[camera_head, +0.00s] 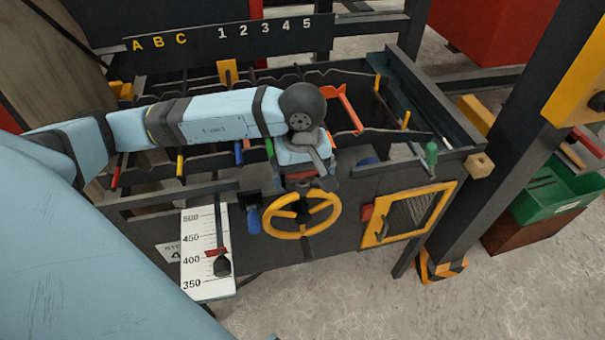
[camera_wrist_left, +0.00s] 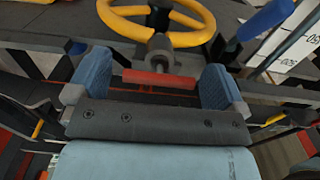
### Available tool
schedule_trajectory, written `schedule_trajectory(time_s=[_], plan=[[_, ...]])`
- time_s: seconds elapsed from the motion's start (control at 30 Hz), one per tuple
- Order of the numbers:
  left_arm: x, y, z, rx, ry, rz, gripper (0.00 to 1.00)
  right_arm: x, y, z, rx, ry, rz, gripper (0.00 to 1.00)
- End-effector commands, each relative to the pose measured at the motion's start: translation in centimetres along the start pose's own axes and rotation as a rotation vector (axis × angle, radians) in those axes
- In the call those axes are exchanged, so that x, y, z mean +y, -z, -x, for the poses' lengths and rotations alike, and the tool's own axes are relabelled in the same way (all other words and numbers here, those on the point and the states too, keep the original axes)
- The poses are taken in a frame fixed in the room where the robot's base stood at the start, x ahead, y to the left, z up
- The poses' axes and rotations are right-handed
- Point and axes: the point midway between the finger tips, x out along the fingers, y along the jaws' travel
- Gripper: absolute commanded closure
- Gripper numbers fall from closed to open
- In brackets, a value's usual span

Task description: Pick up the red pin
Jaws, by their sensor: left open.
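In the left wrist view a short red bar (camera_wrist_left: 158,78), seemingly the red pin, lies crosswise between my left gripper's two blue fingers (camera_wrist_left: 157,84). A grey knobbed stem stands at its middle. The fingers are apart, and I cannot tell whether either touches it. In the head view my left gripper (camera_head: 322,172) points down at the panel's upper edge, just above the yellow handwheel. Only a small red patch (camera_head: 300,177) shows below it; the rest is hidden by the wrist. My right gripper is in neither view.
The yellow handwheel (camera_head: 301,215) is close below the gripper; a blue handle (camera_head: 253,219) is to its left. A white scale plate (camera_head: 196,235) hangs further left. Dark rack bars, a red-tipped rod (camera_head: 117,172) and an orange handle (camera_head: 346,108) surround the arm. A yellow-framed mesh door (camera_head: 410,214) is right.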

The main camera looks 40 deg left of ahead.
Motion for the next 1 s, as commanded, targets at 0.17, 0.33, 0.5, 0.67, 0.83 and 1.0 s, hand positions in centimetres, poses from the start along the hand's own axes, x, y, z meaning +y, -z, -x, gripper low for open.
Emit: schedule_trajectory(time_s=[0.17,0.33,0.5,0.67,0.83,1.0], plan=[[0.0,0.0,-0.1,0.000,-0.001,0.000,0.02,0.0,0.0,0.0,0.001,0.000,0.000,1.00],[0.0,0.0,-0.1,0.000,-0.001,0.000,0.32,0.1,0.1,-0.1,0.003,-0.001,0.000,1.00],[0.0,0.0,0.0,0.000,-0.001,0.000,0.58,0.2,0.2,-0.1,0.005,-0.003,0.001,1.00],[0.0,0.0,0.0,0.000,-0.001,0.000,0.58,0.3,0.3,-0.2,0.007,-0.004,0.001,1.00],[0.1,0.0,0.5,0.001,-0.003,0.000,0.58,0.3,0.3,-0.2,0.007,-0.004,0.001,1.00],[0.1,0.1,2.3,0.002,-0.005,0.000,0.58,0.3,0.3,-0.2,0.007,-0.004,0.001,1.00]])
